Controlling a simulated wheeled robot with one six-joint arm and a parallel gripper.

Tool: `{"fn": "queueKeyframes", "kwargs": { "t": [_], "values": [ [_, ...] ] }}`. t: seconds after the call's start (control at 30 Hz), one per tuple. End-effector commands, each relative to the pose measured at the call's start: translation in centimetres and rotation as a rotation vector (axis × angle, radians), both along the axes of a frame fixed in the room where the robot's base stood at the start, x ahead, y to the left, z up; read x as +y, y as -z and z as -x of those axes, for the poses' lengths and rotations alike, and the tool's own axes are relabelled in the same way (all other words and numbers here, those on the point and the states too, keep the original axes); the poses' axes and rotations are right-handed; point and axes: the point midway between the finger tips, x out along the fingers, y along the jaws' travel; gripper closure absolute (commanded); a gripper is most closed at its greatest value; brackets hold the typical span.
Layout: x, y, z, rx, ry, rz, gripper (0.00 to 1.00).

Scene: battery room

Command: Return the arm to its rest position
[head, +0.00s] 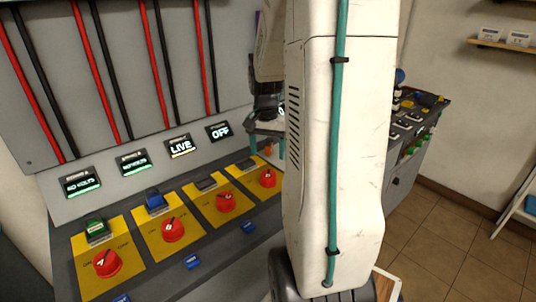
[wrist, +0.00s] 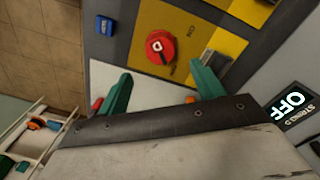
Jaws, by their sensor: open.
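My white arm (head: 335,150) stands upright in the head view and covers the right end of the panel. My gripper shows partly behind it (head: 266,126), over the far end of the panel. In the wrist view its two teal fingers (wrist: 161,70) are spread apart with nothing between the tips. A red rotary knob (wrist: 160,47) on a yellow plate lies just beyond the fingertips, and I cannot tell from this view how far away. An OFF display (wrist: 287,106) shows at the right of the wrist view.
The battery panel (head: 222,265) has several red knobs on yellow plates, with a LIVE display (head: 180,146) and an OFF display (head: 219,131). Red and black cables run above. A second console (head: 413,125) stands at the right. Tiled floor (head: 440,230) is open at the right.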

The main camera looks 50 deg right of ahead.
Motion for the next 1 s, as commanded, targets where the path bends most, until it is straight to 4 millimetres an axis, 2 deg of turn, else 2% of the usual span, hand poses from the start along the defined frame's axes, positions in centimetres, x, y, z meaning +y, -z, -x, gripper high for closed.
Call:
{"fn": "queueKeyframes", "kwargs": {
  "t": [0.47, 0.6, 0.67, 0.77, 1.0],
  "values": [
    [0.0, 0.0, 0.0, 0.000, -0.001, 0.000, 0.33],
    [0.6, 0.2, 0.6, 0.024, -0.058, -0.026, 0.33],
    [1.8, 0.5, 1.9, 0.056, -0.112, -0.064, 0.33],
    [5.3, -1.0, 3.0, 0.074, -0.235, -0.092, 0.33],
    [15.1, -5.3, 5.3, 0.069, -0.583, -0.096, 0.33]
  ]
}}
